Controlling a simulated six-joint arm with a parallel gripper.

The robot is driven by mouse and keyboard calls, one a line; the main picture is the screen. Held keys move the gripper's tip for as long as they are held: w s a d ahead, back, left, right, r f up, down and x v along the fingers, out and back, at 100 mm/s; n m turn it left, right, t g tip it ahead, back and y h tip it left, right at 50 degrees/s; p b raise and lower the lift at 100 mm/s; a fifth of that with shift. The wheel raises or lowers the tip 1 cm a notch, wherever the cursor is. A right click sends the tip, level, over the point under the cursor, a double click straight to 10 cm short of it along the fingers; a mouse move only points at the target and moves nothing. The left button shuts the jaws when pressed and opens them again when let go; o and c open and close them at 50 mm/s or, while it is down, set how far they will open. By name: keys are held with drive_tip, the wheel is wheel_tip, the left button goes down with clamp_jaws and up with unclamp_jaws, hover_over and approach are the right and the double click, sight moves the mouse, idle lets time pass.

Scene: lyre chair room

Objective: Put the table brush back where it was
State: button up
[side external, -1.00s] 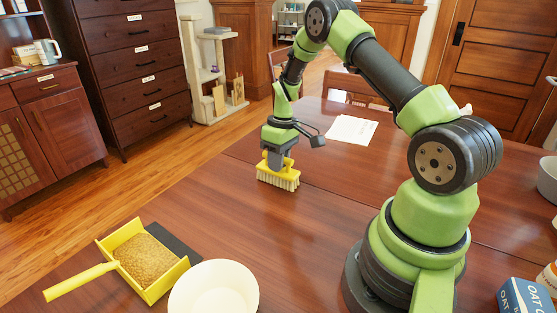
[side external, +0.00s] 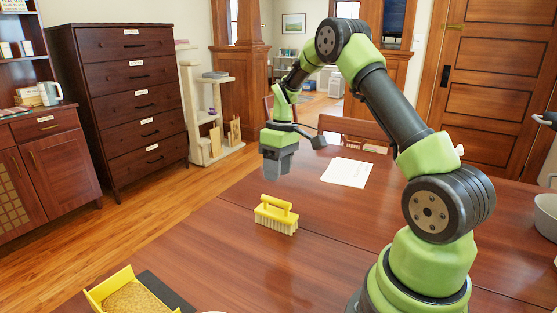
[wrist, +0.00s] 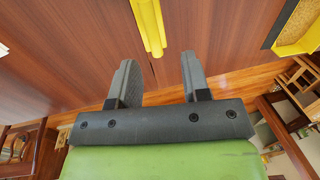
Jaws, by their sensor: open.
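The yellow table brush (side external: 276,215) stands on the wooden table, pale bristles down and handle up. Its yellow handle (wrist: 149,25) also shows in the wrist view, beyond the fingertips. My gripper (side external: 277,172) is above the brush, apart from it and empty. In the wrist view its two grey fingers (wrist: 158,58) are spread open with nothing between them.
White paper (side external: 347,172) lies behind. A grey bowl (side external: 546,215) is at the right edge. Table around the brush is clear.

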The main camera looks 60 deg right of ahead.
drive_tip(key=s+a+r+m+t+h, duration=0.1)
drive_tip(key=s+a+r+m+t, duration=0.3)
drive_tip(key=a+r, duration=1)
drive_tip(key=s+a+r+t, duration=0.1)
drive_tip(key=s+a, duration=0.2)
drive_tip(key=s, duration=0.4)
drive_tip(key=s+a+r+t+y, duration=0.1)
drive_tip(key=s+a+r+t, duration=0.1)
drive_tip(key=s, duration=0.4)
drive_tip(key=shift+s+a, duration=0.35)
drive_tip(key=shift+a, duration=0.1)
